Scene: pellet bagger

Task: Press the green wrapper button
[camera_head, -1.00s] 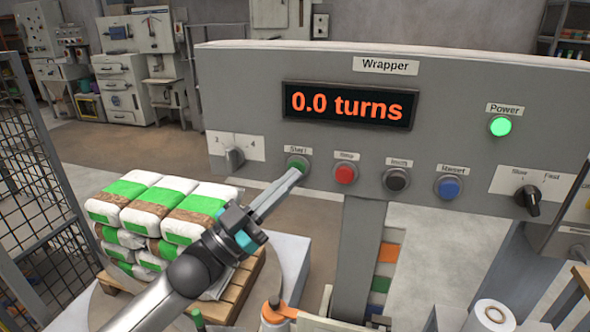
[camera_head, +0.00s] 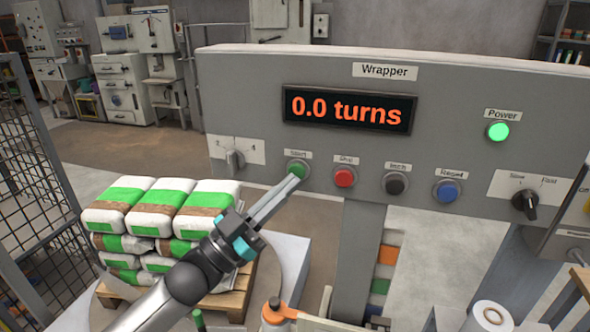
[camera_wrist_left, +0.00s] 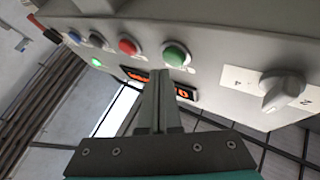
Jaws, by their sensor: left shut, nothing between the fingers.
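The green Start button (camera_head: 298,169) is on the grey Wrapper panel (camera_head: 240,90), left of a red button (camera_head: 345,177). It also shows in the left wrist view (camera_wrist_left: 175,54). My left gripper (camera_head: 296,178) is shut and empty, its fingertips at the lower edge of the green button in the head view. In the left wrist view the fingertips (camera_wrist_left: 157,72) show just beside and below the button; I cannot tell whether they touch it. The display (camera_head: 347,108) reads 0.0 turns. My right gripper is not in view.
Black (camera_head: 396,183) and blue (camera_head: 447,190) buttons and a black knob (camera_head: 525,203) lie further right. A selector knob (camera_head: 235,160) is left of the green button. Stacked bags (camera_head: 165,208) stand on a wooden pallet (camera_head: 236,297) below. A mesh fence (camera_head: 40,170) is at left.

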